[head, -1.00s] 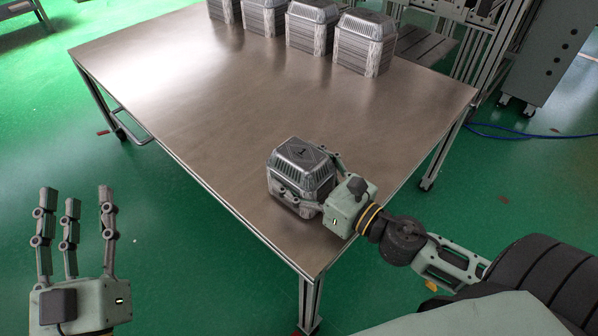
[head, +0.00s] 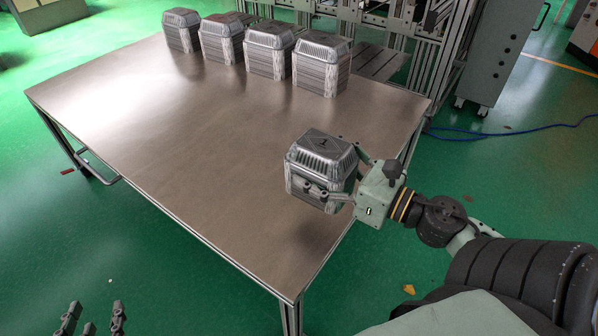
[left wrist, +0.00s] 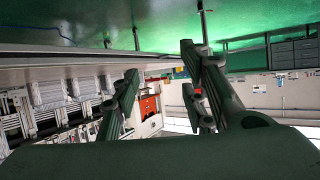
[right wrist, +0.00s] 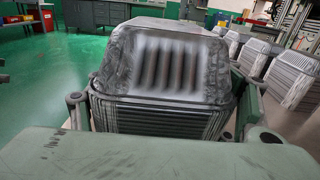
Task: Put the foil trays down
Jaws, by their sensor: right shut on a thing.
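A stack of silver foil trays (head: 318,172), marked 1 on its top, is over the near right part of the metal table (head: 200,150). My right gripper (head: 337,168) is shut on this stack, with fingers along its sides. The stack is upright and looks lifted; its exact height above the table is hard to tell. It also fills the middle of the right wrist view (right wrist: 165,70). My left gripper (head: 92,312) is open and empty, low at the left, off the table. Its fingers stand apart in the left wrist view (left wrist: 165,85).
Several more tray stacks stand in a row along the table's far edge, the nearest to the right being this one (head: 321,75). The table's middle and left are clear. A metal frame (head: 390,50) and a grey cabinet (head: 490,55) stand behind.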

